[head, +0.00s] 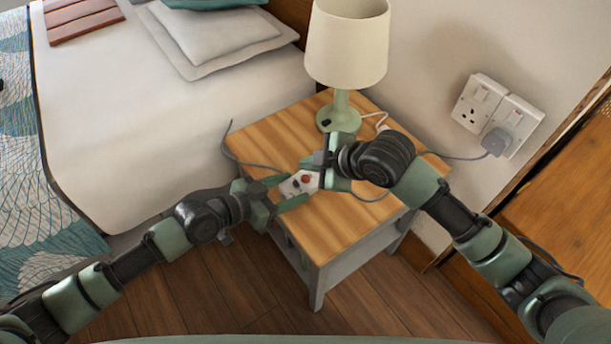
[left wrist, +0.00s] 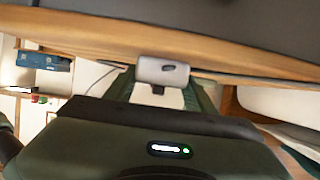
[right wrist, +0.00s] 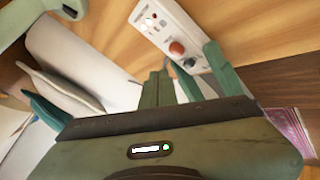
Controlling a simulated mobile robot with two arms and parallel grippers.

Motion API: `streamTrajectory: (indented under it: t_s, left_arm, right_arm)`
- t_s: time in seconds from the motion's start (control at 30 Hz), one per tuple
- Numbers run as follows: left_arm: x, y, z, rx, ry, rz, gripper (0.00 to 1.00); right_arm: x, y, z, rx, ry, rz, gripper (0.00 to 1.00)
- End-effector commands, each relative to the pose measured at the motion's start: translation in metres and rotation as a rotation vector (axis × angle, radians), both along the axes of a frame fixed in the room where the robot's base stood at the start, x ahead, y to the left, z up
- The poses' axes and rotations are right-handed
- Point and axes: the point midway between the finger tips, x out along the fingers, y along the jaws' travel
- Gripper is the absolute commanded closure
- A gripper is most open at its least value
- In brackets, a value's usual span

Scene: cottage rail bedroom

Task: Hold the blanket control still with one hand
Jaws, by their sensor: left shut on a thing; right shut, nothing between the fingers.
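The blanket control (head: 302,183) is a white handset with a reddish-brown knob, at the front edge of the nightstand top. My left gripper (head: 284,192) is shut on it, one finger on each side. In the left wrist view, the control's end (left wrist: 163,71) shows between the fingers. The right wrist view shows the control's face (right wrist: 166,30) with its round knob and smaller marks. My right gripper (head: 319,165) is shut and empty close beside the control. Its closed fingers (right wrist: 157,75) are just short of the control in the right wrist view.
The wooden nightstand (head: 265,140) carries a green-based lamp (head: 347,45) at the back. Grey cable crosses the top; a plug sits in the wall socket (head: 498,113). The bed (head: 110,120) is close on the left. The nightstand's front right is clear.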

Motion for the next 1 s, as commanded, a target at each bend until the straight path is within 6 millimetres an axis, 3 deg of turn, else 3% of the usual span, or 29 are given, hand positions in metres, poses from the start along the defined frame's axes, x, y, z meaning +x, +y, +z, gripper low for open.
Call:
streamTrajectory:
  t_s: [0.33, 1.0]
  left_arm:
    - [0.0, 0.0, 0.0, -0.001, -0.001, 0.0, 0.93]
    - [0.0, 0.0, 0.0, -0.001, -0.001, 0.0, 0.93]
  right_arm:
    - [0.0, 0.0, 0.031, 0.0, -0.001, 0.0, 1.0]
    - [0.0, 0.0, 0.033, 0.0, 0.0, 0.0, 1.0]
